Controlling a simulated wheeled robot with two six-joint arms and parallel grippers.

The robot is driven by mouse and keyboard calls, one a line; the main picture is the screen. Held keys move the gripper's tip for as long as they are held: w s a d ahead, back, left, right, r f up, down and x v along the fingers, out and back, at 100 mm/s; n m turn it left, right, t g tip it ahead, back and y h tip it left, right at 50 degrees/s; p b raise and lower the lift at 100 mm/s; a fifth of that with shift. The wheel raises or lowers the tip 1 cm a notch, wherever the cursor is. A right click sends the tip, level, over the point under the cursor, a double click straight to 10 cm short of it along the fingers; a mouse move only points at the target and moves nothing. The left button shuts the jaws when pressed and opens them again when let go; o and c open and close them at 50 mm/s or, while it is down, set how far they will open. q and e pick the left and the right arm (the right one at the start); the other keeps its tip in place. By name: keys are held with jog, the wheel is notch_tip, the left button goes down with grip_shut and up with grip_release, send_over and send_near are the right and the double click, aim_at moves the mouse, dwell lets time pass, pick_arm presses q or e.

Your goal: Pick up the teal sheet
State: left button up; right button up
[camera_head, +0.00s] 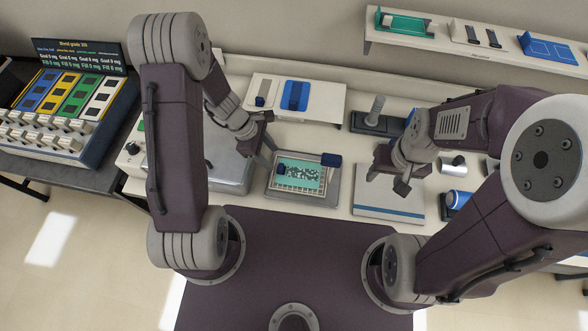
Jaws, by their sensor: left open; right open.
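A teal sheet with a speckled pale pattern (307,174) lies on a grey framed tray (304,200) on the bench, in the middle of the head view. My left gripper (265,158) is open and empty just left of the tray, near the sheet's upper left side. My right gripper (387,179) is open and empty to the right of the tray, apart from the sheet. Another teal-green item (402,24) rests on the upper shelf.
A pale board with a blue stripe (388,208) lies under my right gripper. A grey box (226,170) stands to the left. A white stand with a blue panel (296,94) is behind.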

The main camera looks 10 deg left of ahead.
aim_at(280, 166)
pick_arm(q)
jog(key=f, duration=0.1)
jog(key=w+f, duration=0.1)
jog(key=d+f, duration=0.1)
jog(key=shift+w+d+f, duration=0.1)
jog(key=shift+w+f, duration=0.05)
jog(key=shift+f, duration=0.15)
jog(key=x, duration=0.2)
jog(key=s+x, duration=0.1)
jog(key=x, duration=0.1)
jog(key=shift+w+d+f+b, duration=0.1)
jog(key=shift+w+f+b, duration=0.05)
jog(key=shift+f+b, duration=0.2)
jog(key=shift+w+f, duration=0.15)
jog(key=shift+w, duration=0.05)
jog(key=shift+s, duration=0.15)
jog(key=c, duration=0.7)
grip_shut()
pick_arm(e)
jog(key=shift+w+f, duration=0.5)
